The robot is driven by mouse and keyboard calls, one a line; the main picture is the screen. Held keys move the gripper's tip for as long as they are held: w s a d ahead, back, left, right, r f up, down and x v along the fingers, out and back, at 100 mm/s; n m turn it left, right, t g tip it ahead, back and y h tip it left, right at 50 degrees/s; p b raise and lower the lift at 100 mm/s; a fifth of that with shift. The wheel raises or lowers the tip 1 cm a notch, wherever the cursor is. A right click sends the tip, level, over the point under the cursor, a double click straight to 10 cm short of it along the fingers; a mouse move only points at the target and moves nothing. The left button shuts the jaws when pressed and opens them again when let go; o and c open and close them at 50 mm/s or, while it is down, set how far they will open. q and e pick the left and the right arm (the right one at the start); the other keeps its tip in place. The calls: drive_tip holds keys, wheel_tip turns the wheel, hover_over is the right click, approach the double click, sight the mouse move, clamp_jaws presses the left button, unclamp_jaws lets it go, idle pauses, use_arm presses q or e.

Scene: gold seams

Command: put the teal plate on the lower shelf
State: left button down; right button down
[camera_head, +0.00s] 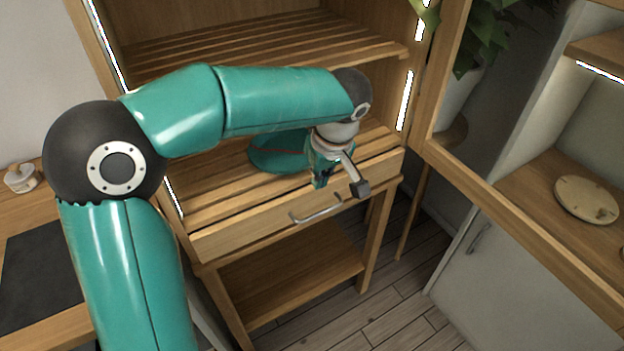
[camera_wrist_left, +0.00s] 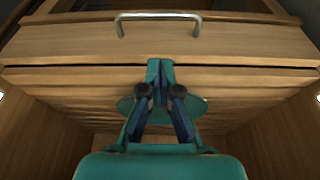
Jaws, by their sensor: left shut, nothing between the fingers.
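The teal plate (camera_head: 272,153) lies on the slatted lower shelf (camera_head: 225,183) of the wooden cabinet, with a thin red line across it. Its right part is hidden behind my left wrist and gripper. In the left wrist view the plate (camera_wrist_left: 204,106) shows on both sides of the fingers, its middle hidden. My left gripper (camera_head: 321,182) is shut and empty at the plate's front right, near the shelf's front edge. Its closed fingers also show in the left wrist view (camera_wrist_left: 160,75). I cannot tell whether they touch the plate. My right gripper is not in view.
A drawer with a metal handle (camera_head: 316,210) is shut below the shelf. An upper slatted shelf (camera_head: 270,45) is above. The open cabinet door (camera_head: 500,205) stands at right. A round wooden board (camera_head: 586,199) lies on the right-hand counter.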

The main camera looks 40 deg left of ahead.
use_arm(q)
drive_tip(key=w+v, duration=0.1)
drive_tip(key=v, duration=0.6)
drive_tip(key=s+a+m+g+y, duration=0.25)
drive_tip(key=s+a+m, duration=0.25)
drive_tip(key=m, duration=0.6)
drive_tip(key=w+d+f+m+t+y+b, duration=0.1)
drive_tip(key=d+f+m+t+y+b, duration=0.4)
drive_tip(key=m, duration=0.8)
drive_tip(key=d+f+m+t+y+b, duration=0.5)
drive_tip(key=d+m, duration=0.3)
drive_tip(key=m, duration=0.4)
drive_tip(key=shift+g+y, duration=0.35)
drive_tip(key=shift+g, duration=0.2)
drive_tip(key=b+x, duration=0.1)
drive_tip(key=x, duration=1.3)
drive_tip(key=shift+w, duration=0.25)
drive_tip(key=shift+w+r, duration=0.1)
